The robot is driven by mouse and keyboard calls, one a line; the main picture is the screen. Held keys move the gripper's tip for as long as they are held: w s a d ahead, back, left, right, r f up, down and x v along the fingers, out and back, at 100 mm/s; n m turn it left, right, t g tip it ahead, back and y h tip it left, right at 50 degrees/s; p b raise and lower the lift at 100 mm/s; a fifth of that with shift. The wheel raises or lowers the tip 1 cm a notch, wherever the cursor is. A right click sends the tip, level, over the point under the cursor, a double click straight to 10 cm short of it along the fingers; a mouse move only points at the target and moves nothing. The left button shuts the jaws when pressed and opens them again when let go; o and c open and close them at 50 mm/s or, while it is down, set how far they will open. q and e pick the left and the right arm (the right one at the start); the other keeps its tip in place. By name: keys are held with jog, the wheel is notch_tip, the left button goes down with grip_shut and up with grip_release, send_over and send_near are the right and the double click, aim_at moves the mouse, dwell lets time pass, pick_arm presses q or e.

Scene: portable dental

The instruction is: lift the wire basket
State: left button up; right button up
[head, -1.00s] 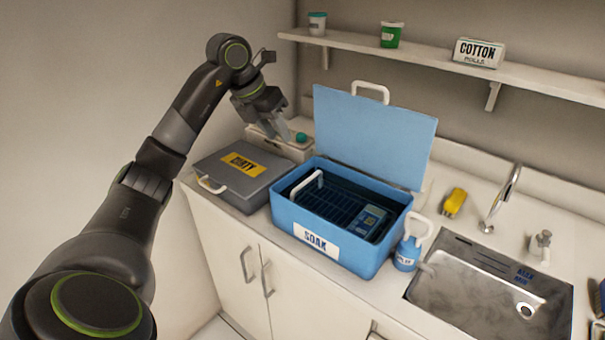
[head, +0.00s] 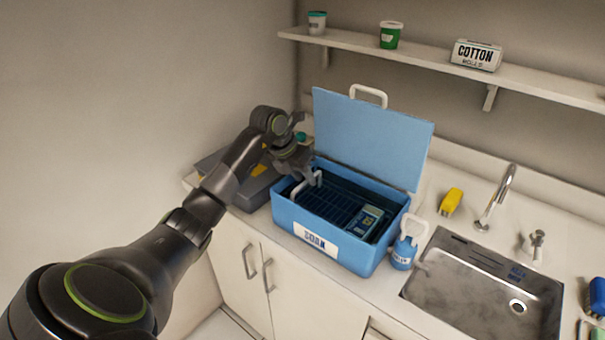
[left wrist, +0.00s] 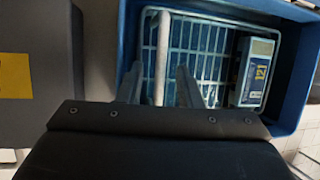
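The dark wire basket (head: 332,208) sits inside the blue SOAK box (head: 372,263), and its white handle (head: 319,178) stands up at the left end. In the left wrist view, the basket's wire grid (left wrist: 208,58) and the pale handle bar (left wrist: 161,62) show. My left gripper (head: 307,181) is over the left end of the box, pointing down at the handle. Its two fingers (left wrist: 158,86) are apart, one on each side of the handle bar in the picture. I cannot tell whether they touch it. My right gripper is not in view.
The box's blue lid (head: 375,135) stands open behind. A dark labelled packet (head: 364,220) lies in the basket. The grey DIRTY box (head: 252,190) is at the left. A blue bottle (head: 402,254) and the sink (head: 480,285) are at the right.

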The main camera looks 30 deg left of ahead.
pick_arm(q)
grip_shut()
notch_tip(320, 180, up, 7)
jog(key=shift+w+r+p, duration=0.1)
jog(key=shift+r+p, duration=0.05)
jog(key=shift+p, duration=0.95)
jog(key=shift+r, duration=0.4)
grip_release()
jog(key=shift+r, duration=0.1)
